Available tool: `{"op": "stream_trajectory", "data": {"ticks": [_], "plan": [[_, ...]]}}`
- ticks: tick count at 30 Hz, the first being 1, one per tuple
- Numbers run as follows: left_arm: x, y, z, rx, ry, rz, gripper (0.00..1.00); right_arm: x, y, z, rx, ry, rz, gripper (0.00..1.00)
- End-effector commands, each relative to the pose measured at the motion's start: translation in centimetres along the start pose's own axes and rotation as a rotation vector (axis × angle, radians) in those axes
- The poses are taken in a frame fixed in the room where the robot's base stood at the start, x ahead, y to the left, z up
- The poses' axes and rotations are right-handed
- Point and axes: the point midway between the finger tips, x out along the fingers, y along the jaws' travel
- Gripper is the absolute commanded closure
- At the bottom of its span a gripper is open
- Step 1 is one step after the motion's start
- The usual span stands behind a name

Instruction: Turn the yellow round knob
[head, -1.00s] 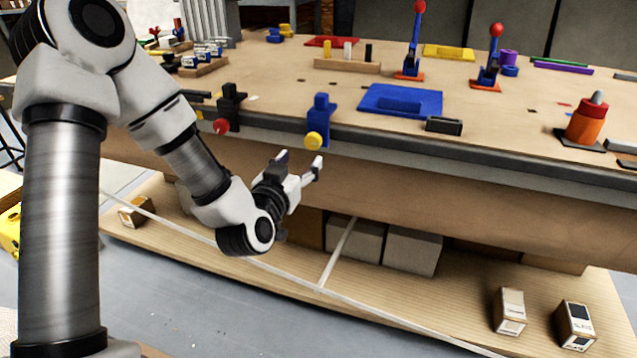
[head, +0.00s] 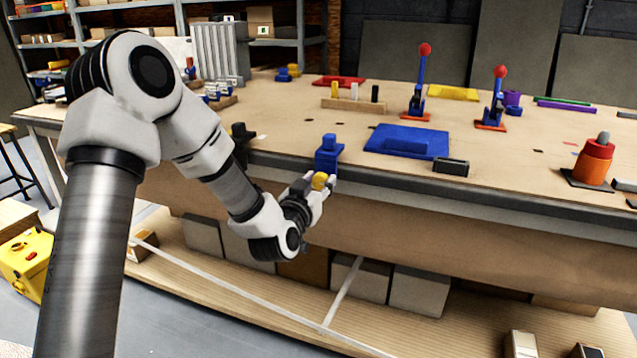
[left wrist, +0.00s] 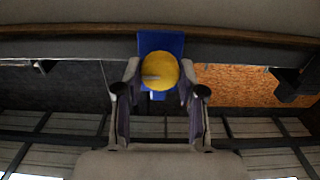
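The yellow round knob (head: 319,181) sits on the front of a blue mount (head: 328,153) at the table's front edge. In the left wrist view the knob (left wrist: 160,71) shows as a yellow disc with a small grey mark, in front of the blue mount (left wrist: 160,43). My left gripper (head: 322,186) is at the knob. In the left wrist view its two fingers (left wrist: 159,85) stand apart, one on each side of the knob. A narrow gap seems to show beside the knob; firm contact cannot be seen. My right gripper is not in view.
A dark clamp (head: 241,140) stands at the table edge left of the blue mount, partly behind my arm. A blue plate (head: 380,140) and a black block (head: 450,166) lie to the right. Boxes (head: 418,290) stand on the lower shelf. The table edge runs just behind the knob.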

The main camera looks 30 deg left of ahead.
Motion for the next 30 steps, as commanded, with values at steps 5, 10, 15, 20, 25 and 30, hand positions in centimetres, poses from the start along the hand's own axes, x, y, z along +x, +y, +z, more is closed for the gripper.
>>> {"op": "stream_trajectory", "data": {"ticks": [5, 10, 15, 20, 25, 30], "plan": [[0.0, 0.0, 0.0, 0.001, 0.0, 0.0, 0.96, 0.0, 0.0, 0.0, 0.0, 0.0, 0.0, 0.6], [0.0, 0.0, -0.1, 0.019, 0.0, 0.0, 0.96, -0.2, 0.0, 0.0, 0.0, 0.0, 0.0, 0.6], [0.0, 0.0, -0.1, 0.079, -0.001, 0.0, 0.96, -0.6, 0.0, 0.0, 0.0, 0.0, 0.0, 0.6], [0.0, 0.1, -0.2, 0.177, -0.001, 0.0, 0.96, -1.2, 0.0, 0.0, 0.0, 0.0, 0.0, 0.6], [0.0, 0.1, -0.2, 0.32, -0.002, 0.0, 0.96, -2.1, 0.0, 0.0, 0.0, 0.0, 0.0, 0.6], [0.0, 0.2, -0.2, 0.481, -0.001, 0.0, 0.96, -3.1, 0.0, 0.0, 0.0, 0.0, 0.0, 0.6]]}}
